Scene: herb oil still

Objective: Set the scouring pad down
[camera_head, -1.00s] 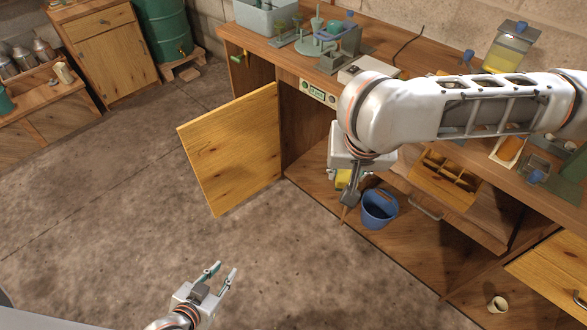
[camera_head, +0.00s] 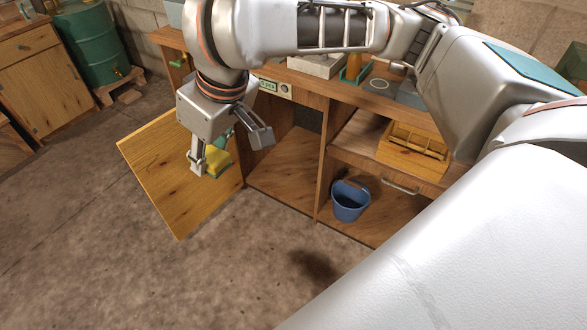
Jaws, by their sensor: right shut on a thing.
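The scouring pad (camera_head: 216,163), yellow with a green part, shows between the fingers of my right gripper (camera_head: 229,157). The gripper is shut on the pad and points down, with the pad partly hidden behind a finger. In the picture, pad and gripper lie in front of the open wooden cabinet door (camera_head: 165,180); the gap between pad and door cannot be told. My left gripper is out of view.
The open cabinet bay (camera_head: 290,165) is right of the door. A blue bucket (camera_head: 350,203) stands in the bay beside it. A green barrel (camera_head: 90,50) stands at the back left. The concrete floor (camera_head: 90,260) is clear.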

